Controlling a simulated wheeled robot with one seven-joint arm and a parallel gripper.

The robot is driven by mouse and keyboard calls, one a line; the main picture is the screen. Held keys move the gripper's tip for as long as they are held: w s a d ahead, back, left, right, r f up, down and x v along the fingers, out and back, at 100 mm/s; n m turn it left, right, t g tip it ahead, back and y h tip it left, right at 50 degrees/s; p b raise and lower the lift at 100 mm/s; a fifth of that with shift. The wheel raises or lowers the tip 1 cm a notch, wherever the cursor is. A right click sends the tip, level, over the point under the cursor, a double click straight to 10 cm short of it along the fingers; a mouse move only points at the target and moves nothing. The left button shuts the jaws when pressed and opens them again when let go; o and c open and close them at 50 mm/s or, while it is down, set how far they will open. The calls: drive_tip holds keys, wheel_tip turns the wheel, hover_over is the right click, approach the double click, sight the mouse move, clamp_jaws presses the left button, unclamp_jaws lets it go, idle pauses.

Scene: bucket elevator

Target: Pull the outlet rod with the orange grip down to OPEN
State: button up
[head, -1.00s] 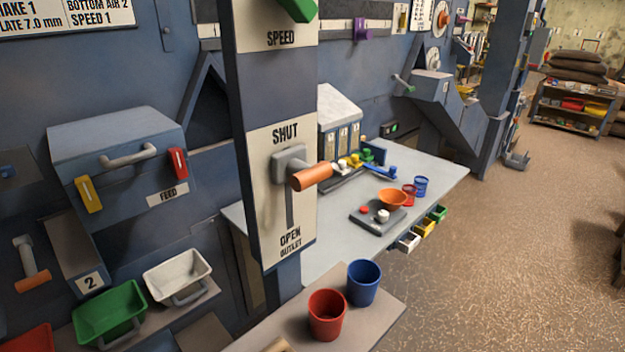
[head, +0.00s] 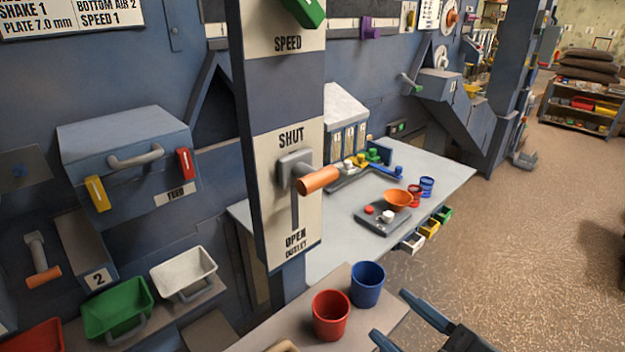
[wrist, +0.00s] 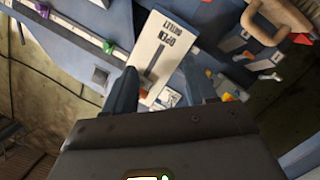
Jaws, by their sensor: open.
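The outlet rod has a grey mount and an orange grip (head: 318,180) that sticks out to the right from the outlet plate (head: 270,225). It stands at the top of the vertical slot, just under SHUT; OPEN is at the bottom. My gripper (head: 388,314) is open and empty at the lower right of the head view, well below and to the right of the grip, apart from it. In the wrist view the outlet plate (wrist: 165,45) shows upside down beyond my open fingers. A small orange bit, perhaps the grip, shows by the left finger.
A red cup (head: 331,315) and a blue cup (head: 367,284) stand on a ledge below the plate, close to my gripper. A green speed handle (head: 304,10) is above. Another orange-gripped rod (head: 43,276) is at far left. The floor at right is clear.

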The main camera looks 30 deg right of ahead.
sight(323, 183)
drive_tip(key=w+r+n+y, duration=0.1)
drive_tip(key=w+r+n, duration=0.2)
drive_tip(key=r, duration=0.1)
drive_tip(key=w+r+n+t+y, duration=0.1)
drive_tip(key=w+r+n, duration=0.2)
drive_tip(key=w+r, duration=0.1)
drive_tip(key=w+r+n+y, duration=0.1)
drive_tip(key=w+r+n, duration=0.2)
drive_tip(key=r, duration=0.1)
drive_tip(key=shift+w+a+r+n+y+p, duration=0.2)
drive_tip(key=shift+w+a+n+y+p, duration=0.15)
drive_tip(key=shift+a+n+y, duration=0.05)
drive_tip(key=b+x, duration=0.2)
drive_tip(key=b, duration=0.1)
drive_tip(key=shift+w+f+b, duration=0.1)
drive_tip(key=shift+w+b, duration=0.2)
drive_tip(key=shift+w, duration=0.05)
drive_tip(key=x, duration=0.2)
drive_tip(key=p+x, duration=0.1)
drive_tip(key=shift+w+a+r, duration=0.15)
drive_tip(key=shift+w+r, duration=0.15)
drive_tip(key=shift+x, duration=0.8)
clamp_jaws()
